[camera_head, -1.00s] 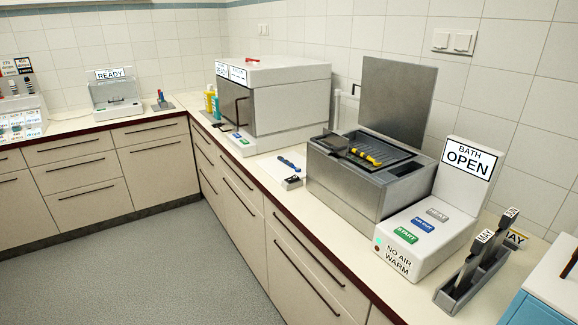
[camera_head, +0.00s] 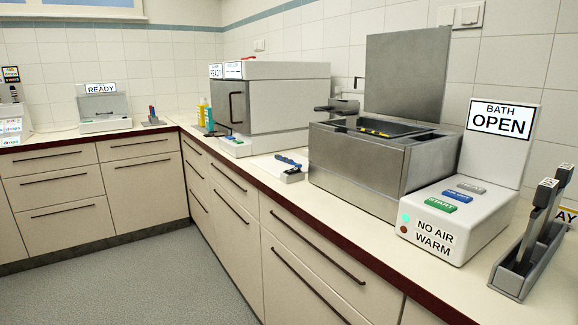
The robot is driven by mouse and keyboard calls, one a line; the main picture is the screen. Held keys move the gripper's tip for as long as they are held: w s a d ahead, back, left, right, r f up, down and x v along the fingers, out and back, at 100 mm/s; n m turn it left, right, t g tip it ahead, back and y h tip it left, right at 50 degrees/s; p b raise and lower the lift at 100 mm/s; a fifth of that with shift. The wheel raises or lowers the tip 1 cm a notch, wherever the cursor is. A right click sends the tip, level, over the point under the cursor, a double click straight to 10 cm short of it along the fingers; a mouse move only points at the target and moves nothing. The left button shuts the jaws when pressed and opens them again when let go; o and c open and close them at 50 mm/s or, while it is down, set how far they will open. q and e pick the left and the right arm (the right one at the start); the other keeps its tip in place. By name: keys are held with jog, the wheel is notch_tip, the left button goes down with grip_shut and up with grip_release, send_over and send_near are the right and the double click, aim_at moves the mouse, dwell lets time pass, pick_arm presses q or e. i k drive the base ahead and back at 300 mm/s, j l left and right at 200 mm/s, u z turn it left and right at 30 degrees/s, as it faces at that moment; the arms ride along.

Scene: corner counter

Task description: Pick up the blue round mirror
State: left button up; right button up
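No blue round mirror can be made out for certain. Neither of my grippers is in view.
The bath's control box (camera_head: 455,228) has a sign reading BATH OPEN. A grey rack (camera_head: 525,255) with upright handles stands at the right. The grey box oven (camera_head: 275,100) stands further back. A machine marked READY (camera_head: 104,108) is in the far left. The floor (camera_head: 150,275) is clear.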

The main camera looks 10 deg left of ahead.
aim_at(278, 157)
jog(key=i+j+z, duration=0.1)
jog(key=i+j, duration=0.35)
jog(key=j, duration=0.2)
jog(key=i+j+z, duration=0.15)
jog(key=i+j, duration=0.3)
jog(key=j, duration=0.25)
jog(key=i+j+z, duration=0.15)
jog(key=j, duration=0.25)
jog(key=i+j+z, duration=0.1)
jog(key=i+j, duration=0.3)
jog(key=j, duration=0.35)
jog(key=z, duration=0.05)
